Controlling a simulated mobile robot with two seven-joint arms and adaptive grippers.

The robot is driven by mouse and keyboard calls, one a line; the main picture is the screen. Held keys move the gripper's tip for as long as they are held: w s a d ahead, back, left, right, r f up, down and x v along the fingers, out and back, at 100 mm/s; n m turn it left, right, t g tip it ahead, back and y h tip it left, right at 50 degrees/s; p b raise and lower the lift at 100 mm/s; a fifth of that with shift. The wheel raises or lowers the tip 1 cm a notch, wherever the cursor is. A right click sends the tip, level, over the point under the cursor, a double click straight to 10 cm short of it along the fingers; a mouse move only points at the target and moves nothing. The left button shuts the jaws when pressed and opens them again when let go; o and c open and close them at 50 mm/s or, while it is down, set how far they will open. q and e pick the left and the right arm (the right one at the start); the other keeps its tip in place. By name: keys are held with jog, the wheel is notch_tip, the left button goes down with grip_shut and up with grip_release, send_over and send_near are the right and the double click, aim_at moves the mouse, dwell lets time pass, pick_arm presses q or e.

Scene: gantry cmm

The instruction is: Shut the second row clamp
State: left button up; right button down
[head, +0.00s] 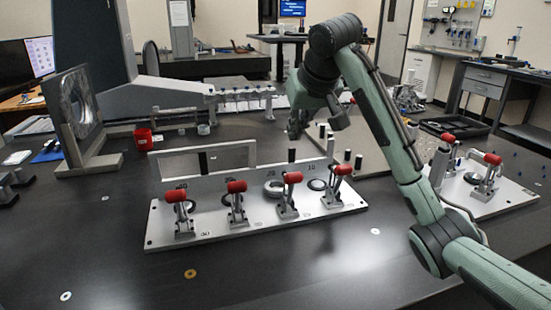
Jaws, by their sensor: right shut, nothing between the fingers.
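A pale plate (260,222) on the dark table carries a row of toggle clamps with red handles. From left to right they are the first clamp (184,224), second clamp (238,212), third clamp (288,206) and fourth clamp (333,196). All four handles stand raised on their levers. Which end the row counts from is not clear; the small plate numbers are hard to read. My right gripper (294,130) hangs in the air over the back of the plate, apart from every handle. It is shut and empty. My left gripper is out of view.
An upright pale frame (175,163) and dark pins stand along the plate's back edge. Another clamp plate (500,205) with red handles lies at right, beyond my right arm. A bracket with a round bore (72,105) and a red cup (142,138) stand left. The front table is mostly clear.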

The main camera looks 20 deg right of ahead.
aim_at(291, 186)
jog(key=x, duration=0.9)
jog(key=shift+f, duration=0.55)
jog(key=shift+s+d+f, duration=0.1)
jog(key=shift+s+f, duration=0.05)
jog(key=shift+s, duration=0.4)
jog(key=shift+s+f, duration=0.1)
jog(key=shift+s, duration=0.5)
jog(key=shift+s+f, duration=0.2)
jog(key=shift+s, duration=0.35)
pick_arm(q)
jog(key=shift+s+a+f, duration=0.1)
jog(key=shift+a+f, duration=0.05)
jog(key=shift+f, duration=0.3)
